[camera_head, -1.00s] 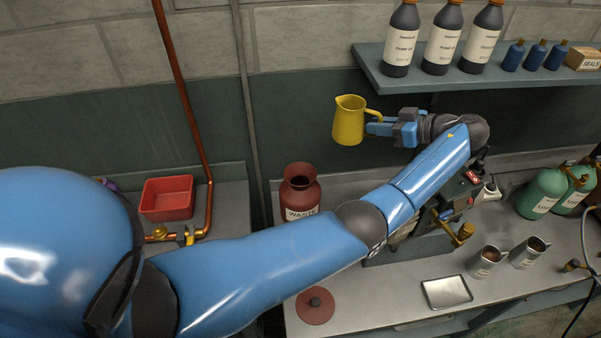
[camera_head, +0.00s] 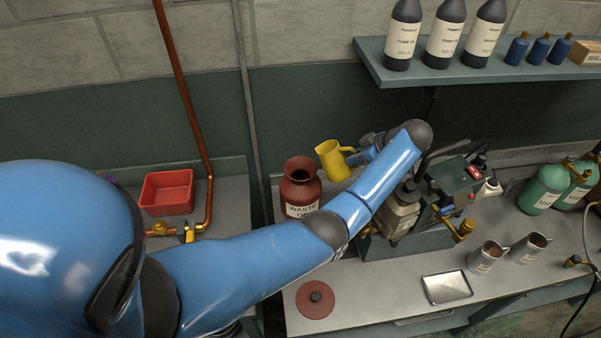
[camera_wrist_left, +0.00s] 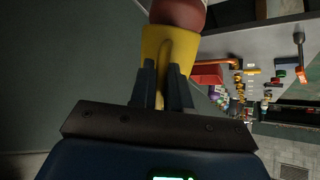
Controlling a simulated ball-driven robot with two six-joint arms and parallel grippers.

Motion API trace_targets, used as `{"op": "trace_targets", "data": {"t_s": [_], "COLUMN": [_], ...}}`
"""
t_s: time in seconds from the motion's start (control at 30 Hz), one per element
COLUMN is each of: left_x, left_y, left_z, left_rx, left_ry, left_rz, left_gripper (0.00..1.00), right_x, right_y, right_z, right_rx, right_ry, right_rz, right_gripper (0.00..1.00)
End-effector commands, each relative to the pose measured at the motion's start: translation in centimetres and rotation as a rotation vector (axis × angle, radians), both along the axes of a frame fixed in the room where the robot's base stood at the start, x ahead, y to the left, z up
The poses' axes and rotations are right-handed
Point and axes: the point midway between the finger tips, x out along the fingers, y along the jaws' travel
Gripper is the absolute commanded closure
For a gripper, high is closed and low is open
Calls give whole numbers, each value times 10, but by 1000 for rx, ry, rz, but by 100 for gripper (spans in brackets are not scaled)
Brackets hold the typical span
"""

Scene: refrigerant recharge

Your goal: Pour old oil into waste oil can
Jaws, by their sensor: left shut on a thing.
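A yellow jug (camera_head: 332,160) is held by its handle in my left gripper (camera_head: 358,157), just right of the waste oil can. It is tilted a little, its mouth toward the can's side. The red-brown waste can (camera_head: 300,190) stands open on the bench, labelled "WASTE". In the left wrist view the fingers (camera_wrist_left: 162,85) are shut on the handle of the jug (camera_wrist_left: 172,45), with the can (camera_wrist_left: 178,12) just beyond it. The jug's inside is hidden. My right gripper does not show.
The can's round lid (camera_head: 316,300) lies on the bench in front. A pump unit (camera_head: 410,225) stands right of the can, with two metal cups (camera_head: 486,257) and a tray (camera_head: 447,288) farther right. A red bin (camera_head: 167,192) is left. A shelf (camera_head: 470,68) with bottles hangs above.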

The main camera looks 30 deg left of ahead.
Motion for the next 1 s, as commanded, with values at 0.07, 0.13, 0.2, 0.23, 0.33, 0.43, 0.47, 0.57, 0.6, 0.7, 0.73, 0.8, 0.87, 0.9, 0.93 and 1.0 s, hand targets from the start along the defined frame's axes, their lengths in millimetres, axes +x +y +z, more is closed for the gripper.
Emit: {"op": "trace_targets", "data": {"t_s": [0.07,0.13,0.2,0.23,0.33,0.43,0.47,0.57,0.6,0.7,0.73,0.8,0.87,0.9,0.93,1.0], "left_x": [0,-2,-2,-3,-2,-3,-3,-3,-2,-2,-1,-2,-2,-3,-3,-3], "left_y": [8,14,20,22,26,32,33,37,38,42,44,47,50,51,52,54], "left_z": [-14,-26,-41,-46,-20,-17,-15,-22,-22,-21,-16,-11,-9,-7,-6,-5], "left_rx": [-51,-97,-142,-162,-227,-292,-311,-376,-401,-466,-486,-530,-563,-583,-595,-623], "left_ry": [-6,-9,-10,-13,-21,-21,-24,-25,-26,-32,-34,-37,-39,-39,-40,-41], "left_rz": [4,5,4,4,3,5,4,5,4,3,4,5,6,5,3,3], "left_gripper": [100,100,100,100,100,100,100,100,100,100,100,100,100,100,100,100], "right_x": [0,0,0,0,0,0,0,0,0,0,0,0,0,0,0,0], "right_y": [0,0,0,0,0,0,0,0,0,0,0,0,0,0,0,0], "right_z": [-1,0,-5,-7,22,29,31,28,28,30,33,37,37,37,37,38], "right_rx": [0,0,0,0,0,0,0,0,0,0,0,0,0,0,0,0], "right_ry": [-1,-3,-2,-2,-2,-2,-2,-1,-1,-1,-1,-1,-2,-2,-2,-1], "right_rz": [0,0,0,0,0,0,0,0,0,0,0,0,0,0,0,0], "right_gripper": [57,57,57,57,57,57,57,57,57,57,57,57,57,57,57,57]}}
